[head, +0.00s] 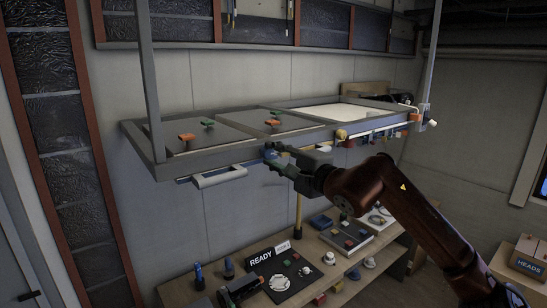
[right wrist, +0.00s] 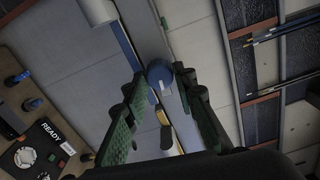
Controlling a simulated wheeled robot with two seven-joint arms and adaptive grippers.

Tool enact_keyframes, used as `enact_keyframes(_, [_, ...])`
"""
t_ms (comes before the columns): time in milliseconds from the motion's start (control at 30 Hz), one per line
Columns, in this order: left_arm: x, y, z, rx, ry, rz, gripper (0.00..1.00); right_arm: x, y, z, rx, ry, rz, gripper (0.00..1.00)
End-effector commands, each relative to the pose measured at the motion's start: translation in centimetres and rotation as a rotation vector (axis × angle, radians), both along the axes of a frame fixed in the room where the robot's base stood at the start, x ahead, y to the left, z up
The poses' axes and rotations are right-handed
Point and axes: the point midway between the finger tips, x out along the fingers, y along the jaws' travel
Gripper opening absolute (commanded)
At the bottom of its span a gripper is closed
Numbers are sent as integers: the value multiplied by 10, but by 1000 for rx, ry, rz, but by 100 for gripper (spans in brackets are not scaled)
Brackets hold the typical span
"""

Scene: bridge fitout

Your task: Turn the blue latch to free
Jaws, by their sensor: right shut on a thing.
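The blue latch shows in the right wrist view as a round blue knob (right wrist: 160,73) on the panel's front edge. In the head view only a bit of blue (head: 270,153) shows at the hanging panel's front rail, mostly hidden by my gripper. My right gripper (head: 280,160) reaches up to it from the right. In the right wrist view its green-padded fingers (right wrist: 158,88) stand on both sides of the knob and are shut on it. The latch's exact turn angle cannot be told. My left gripper is not in view.
The hanging panel (head: 157,140) carries orange and green latches on top. A white handle (head: 220,177) is left of my gripper, and several coloured fittings line the rail to the right. Below, a bench (head: 185,290) holds a READY sign (head: 262,257) and parts. A HEADS box (head: 527,258) stands right.

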Motion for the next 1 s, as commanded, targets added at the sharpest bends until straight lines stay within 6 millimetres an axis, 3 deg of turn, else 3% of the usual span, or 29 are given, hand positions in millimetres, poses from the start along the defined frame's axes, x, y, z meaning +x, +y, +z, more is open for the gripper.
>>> enact_keyframes(300, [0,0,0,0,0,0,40,0,0,0,-93,-66,1,1])
enact_keyframes(833, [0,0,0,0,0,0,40,0,1,-1,-111,-78,1,1])
enact_keyframes(867, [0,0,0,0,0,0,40,0,1,-1,-111,-78,1,26])
enact_keyframes(1000, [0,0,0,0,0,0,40,0,1,-1,-110,-78,1,36])
